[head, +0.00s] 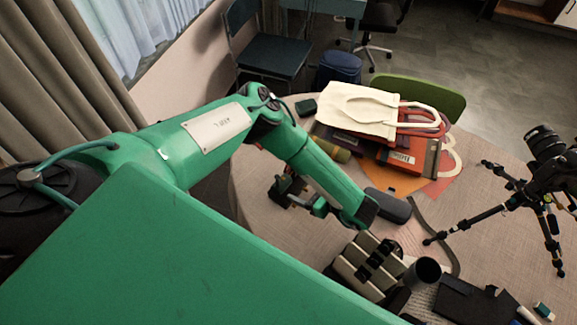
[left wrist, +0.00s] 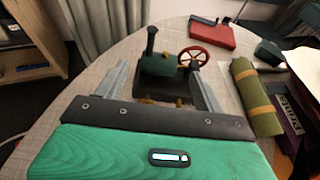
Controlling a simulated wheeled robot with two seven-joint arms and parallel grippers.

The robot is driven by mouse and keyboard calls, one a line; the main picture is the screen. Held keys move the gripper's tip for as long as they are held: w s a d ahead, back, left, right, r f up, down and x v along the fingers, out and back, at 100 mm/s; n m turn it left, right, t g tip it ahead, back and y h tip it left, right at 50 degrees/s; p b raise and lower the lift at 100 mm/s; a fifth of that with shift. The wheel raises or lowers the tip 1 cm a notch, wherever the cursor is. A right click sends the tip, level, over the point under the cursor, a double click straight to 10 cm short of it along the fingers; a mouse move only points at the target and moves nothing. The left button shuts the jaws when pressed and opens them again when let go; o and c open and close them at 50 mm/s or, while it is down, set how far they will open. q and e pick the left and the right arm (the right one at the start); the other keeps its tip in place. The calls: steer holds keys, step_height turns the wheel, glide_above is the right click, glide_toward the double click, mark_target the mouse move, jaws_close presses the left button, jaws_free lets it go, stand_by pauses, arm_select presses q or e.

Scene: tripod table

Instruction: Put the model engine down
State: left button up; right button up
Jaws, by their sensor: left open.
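The model engine (left wrist: 158,72) is a small dark green steam engine with a black chimney and a red flywheel. In the left wrist view it stands upright and appears to rest on the tablecloth. My left gripper (left wrist: 160,80) is open, its two grey fingers reaching either side of the engine's near end; I cannot tell whether they touch it. In the head view the engine (head: 284,190) is a small dark shape at the table's left part, partly hidden by my left gripper (head: 302,197). My right gripper is not in view.
The round table (head: 252,205) holds a green roll (left wrist: 255,100) with orange straps right of the engine, and a red box (left wrist: 212,36) beyond it. A cream tote bag (head: 357,108), dark case (head: 388,205), beige slotted object (head: 365,265) and camera tripod (head: 515,190) stand farther right.

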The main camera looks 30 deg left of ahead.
mark_target(285, 184)
arm_select(q)
steer(key=f, duration=0.1)
steer(key=a+f, duration=0.1)
steer(key=f, duration=0.1)
steer(key=shift+w+a+f, duration=0.15)
steer(key=shift+w+a, duration=0.15)
steer(key=shift+w, duration=0.05)
steer(key=shift+a, duration=0.45)
steer(key=b+x, duration=0.1)
steer(key=x, duration=0.3)
steer(key=shift+f+b, duration=0.25)
steer(key=shift+b, duration=0.05)
steer(key=shift+a, duration=0.4)
steer(key=shift+w, duration=0.1)
steer(key=shift+c, duration=1.3)
steer(key=c, duration=1.1)
jaws_close()
